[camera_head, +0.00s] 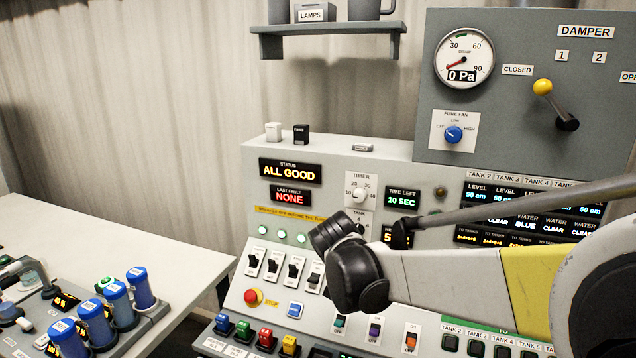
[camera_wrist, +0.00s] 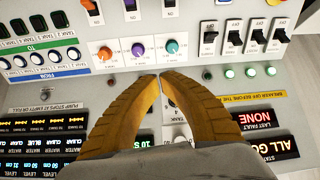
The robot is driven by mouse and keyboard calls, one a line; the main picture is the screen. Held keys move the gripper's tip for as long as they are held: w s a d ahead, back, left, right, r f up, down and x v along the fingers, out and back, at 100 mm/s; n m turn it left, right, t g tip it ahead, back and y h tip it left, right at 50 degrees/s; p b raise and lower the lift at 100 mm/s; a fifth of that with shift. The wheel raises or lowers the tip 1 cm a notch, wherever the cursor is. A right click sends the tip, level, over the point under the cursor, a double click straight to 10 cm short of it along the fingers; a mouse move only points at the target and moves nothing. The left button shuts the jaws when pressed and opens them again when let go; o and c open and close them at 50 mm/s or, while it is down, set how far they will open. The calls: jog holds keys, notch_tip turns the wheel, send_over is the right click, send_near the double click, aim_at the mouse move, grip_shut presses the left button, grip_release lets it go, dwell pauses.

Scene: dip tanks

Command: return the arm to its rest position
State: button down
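In the wrist view, my gripper (camera_wrist: 161,78) shows as two yellow ridged fingers. Their tips come together in front of the control panel, with nothing between them. Three knobs, orange, purple and teal, lie just beyond the tips. In the head view, my arm (camera_head: 450,280) reaches in from the right edge, across the lower right of the panel. Its black wrist joints (camera_head: 355,275) are in front of the panel near the white timer dial. The gripper fingers cannot be made out in the head view. I cannot tell whether the fingertips touch the panel.
The control panel (camera_head: 252,190) has switches (camera_head: 272,265), a red stop button (camera_head: 253,297) and displays close to my arm. The damper lever (camera_head: 556,105) juts out at upper right. Blue-capped bottles (camera_head: 140,288) stand at lower left. The pale tabletop (camera_head: 90,240) at left has bare room.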

jog(key=s+d+r+n+g+y, duration=0.15)
jog(key=s+d, duration=0.25)
jog(key=s, duration=0.4)
jog(key=s+d+r+t, duration=0.1)
jog(key=s+d+r, duration=0.1)
jog(key=s+d, duration=0.45)
jog(key=s+f, duration=0.1)
jog(key=s, duration=0.6)
jog(key=s+f+n+y, duration=0.1)
jog(key=s+f, duration=0.1)
jog(key=s, duration=0.6)
jog(key=shift+s+d+f, duration=0.15)
jog(key=shift+s+f, duration=0.15)
jog(key=shift+g, duration=0.25)
